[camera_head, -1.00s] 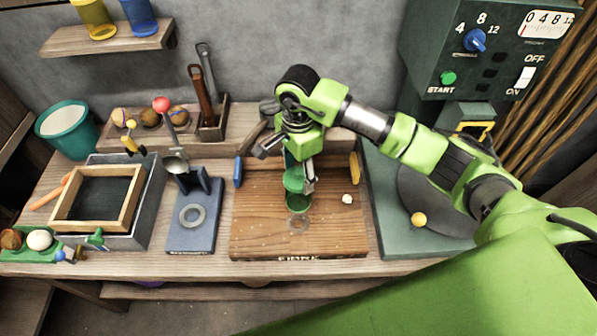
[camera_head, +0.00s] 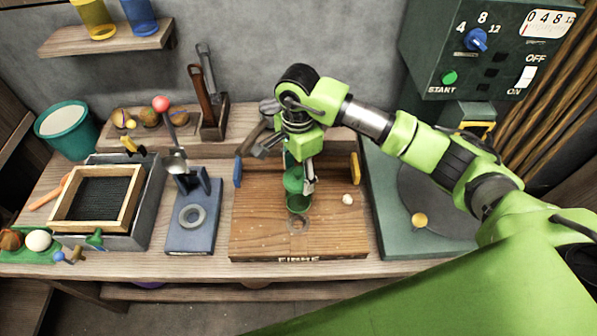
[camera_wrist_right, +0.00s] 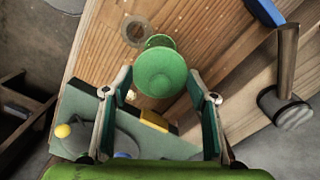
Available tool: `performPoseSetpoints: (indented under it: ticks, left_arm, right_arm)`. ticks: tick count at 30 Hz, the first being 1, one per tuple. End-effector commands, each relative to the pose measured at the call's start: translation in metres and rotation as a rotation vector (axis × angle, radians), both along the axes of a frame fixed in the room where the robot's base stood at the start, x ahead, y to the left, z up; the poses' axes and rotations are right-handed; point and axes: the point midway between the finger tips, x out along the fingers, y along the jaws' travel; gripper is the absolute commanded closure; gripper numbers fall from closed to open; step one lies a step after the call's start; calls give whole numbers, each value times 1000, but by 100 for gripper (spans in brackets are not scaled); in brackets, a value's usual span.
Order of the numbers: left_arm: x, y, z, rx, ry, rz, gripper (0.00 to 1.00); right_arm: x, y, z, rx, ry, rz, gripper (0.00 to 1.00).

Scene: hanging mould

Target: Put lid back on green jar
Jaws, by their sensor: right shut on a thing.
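The green jar (camera_head: 299,203) stands on the wooden board in the head view, partly hidden under the lid and my gripper. The round green lid (camera_head: 293,180) is just above the jar; whether it touches the rim I cannot tell. In the right wrist view the lid (camera_wrist_right: 161,72) shows from above, with part of the jar (camera_wrist_right: 160,41) behind it. My right gripper (camera_head: 302,177) points down over the jar and is shut on the lid. Its two fingers (camera_wrist_right: 162,100) also show in the wrist view. My left gripper is not in view.
A blue stand (camera_head: 192,240) is left of the board. A green machine with a yellow ball (camera_head: 419,220) is to the right.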

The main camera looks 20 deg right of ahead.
Motion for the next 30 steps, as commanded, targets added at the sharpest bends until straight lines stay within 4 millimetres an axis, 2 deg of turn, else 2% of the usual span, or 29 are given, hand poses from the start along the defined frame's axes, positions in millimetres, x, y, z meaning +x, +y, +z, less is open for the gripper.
performPoseSetpoints:
  ticks: [30]
  left_arm:
    - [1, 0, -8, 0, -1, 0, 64]
  right_arm:
    - [0, 0, -3, 0, 0, 0, 60]
